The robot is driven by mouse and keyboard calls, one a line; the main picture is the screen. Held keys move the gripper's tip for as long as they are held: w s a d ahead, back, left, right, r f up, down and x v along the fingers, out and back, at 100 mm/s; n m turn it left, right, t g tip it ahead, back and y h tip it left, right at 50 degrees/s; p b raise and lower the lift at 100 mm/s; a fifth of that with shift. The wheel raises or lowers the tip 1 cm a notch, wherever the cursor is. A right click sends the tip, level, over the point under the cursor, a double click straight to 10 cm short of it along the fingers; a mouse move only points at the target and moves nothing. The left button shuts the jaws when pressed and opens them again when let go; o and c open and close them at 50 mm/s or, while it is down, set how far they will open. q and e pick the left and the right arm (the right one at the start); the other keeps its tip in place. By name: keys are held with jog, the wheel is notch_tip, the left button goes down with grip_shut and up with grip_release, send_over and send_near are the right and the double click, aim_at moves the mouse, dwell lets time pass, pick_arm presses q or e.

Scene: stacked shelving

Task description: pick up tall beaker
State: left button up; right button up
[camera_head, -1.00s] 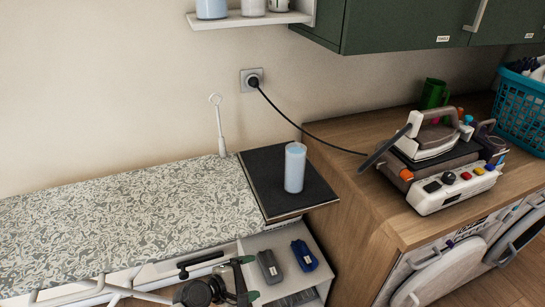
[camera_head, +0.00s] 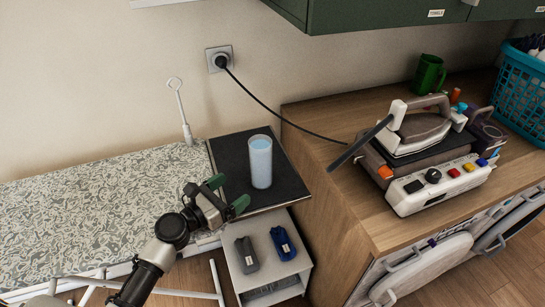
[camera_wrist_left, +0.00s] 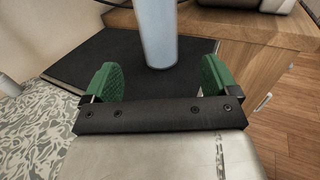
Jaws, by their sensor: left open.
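The tall beaker (camera_head: 260,163) is a pale blue-white cylinder standing upright on a black mat (camera_head: 232,158) at the right end of the patterned ironing board. My left gripper (camera_head: 228,195) is open, with green fingertips, just in front and to the left of the beaker. In the left wrist view the gripper (camera_wrist_left: 158,82) shows both green fingers spread apart, and the beaker (camera_wrist_left: 157,32) stands just beyond them, centred between them. The beaker's top is cut off in that view. Nothing is between the fingers. My right gripper is not in view.
A wooden counter (camera_head: 325,115) at the right holds an iron (camera_head: 420,130) and a green mug (camera_head: 428,73). A black cord (camera_head: 270,110) runs behind the beaker from the wall socket (camera_head: 219,59). A white wand (camera_head: 182,110) stands left of the mat. Below are a dark case (camera_head: 246,254) and a blue case (camera_head: 283,243).

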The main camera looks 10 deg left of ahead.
aim_at(254, 173)
pick_arm(q)
jog(key=p+x, duration=0.1)
jog(key=x, duration=0.4)
jog(key=shift+w+r, duration=0.15)
jog(key=shift+w+d, duration=0.1)
jog(key=shift+w, duration=0.2)
jog(key=x, duration=0.4)
jog(key=shift+w+d+f, duration=0.1)
jog(key=shift+f, duration=0.15)
jog(key=shift+w+d+f, duration=0.1)
jog(key=shift+w+d, duration=0.2)
jog(key=shift+w, duration=0.2)
jog(key=shift+s, duration=0.1)
jog(key=shift+c, duration=0.9)
jog(key=c, duration=1)
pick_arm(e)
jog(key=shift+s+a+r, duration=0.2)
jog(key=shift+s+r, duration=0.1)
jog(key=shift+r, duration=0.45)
pick_arm(q)
jog(key=shift+r+p, duration=0.25)
jog(key=shift+p, duration=0.05)
jog(key=shift+c, duration=0.2)
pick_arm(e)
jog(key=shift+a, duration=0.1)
